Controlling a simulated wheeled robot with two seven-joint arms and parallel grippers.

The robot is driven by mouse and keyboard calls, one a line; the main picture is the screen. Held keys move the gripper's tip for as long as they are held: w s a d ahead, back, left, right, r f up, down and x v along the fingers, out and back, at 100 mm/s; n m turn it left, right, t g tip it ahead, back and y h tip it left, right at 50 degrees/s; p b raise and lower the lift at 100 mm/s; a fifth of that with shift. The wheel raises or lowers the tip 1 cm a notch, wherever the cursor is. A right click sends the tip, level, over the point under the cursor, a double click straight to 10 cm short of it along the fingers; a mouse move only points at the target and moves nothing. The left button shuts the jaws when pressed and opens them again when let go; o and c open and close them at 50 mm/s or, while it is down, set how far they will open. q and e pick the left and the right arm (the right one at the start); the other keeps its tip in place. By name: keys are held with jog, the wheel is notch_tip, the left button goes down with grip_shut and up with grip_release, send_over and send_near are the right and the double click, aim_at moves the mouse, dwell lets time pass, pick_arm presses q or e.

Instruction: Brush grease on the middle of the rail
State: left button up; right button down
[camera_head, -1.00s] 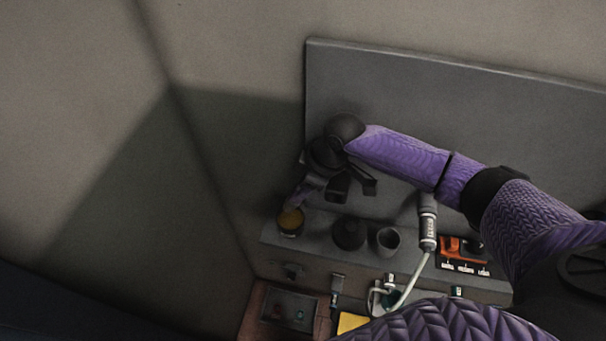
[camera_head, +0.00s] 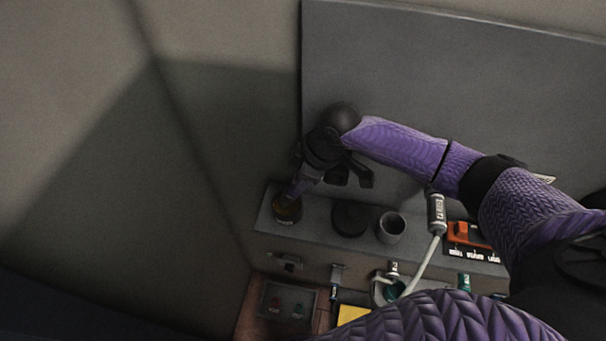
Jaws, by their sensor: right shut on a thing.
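My right gripper (camera_head: 308,175) reaches in from the right to the left end of the shelf. The brush's lower end is at the mouth of a dark grease pot (camera_head: 286,213). The bristles are hidden, and I cannot tell how deep they are in the pot. The grease surface is dark and barely shows. I cannot make out the rail in this view. My left gripper is not in view.
A round black lid or pot (camera_head: 350,219) and an open grey cup (camera_head: 391,228) stand right of the grease pot on the grey shelf (camera_head: 266,215). A hanging tool with a pale cable (camera_head: 436,208) and an orange item (camera_head: 464,234) are farther right. A tall grey panel (camera_head: 400,80) stands behind.

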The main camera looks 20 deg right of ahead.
jog(key=shift+f+b, duration=0.3)
jog(key=shift+f, duration=0.2)
dwell(0.4)
jog(key=shift+f, duration=0.1)
dwell(1.2)
notch_tip(320, 180, up, 7)
jog(key=p, duration=0.8)
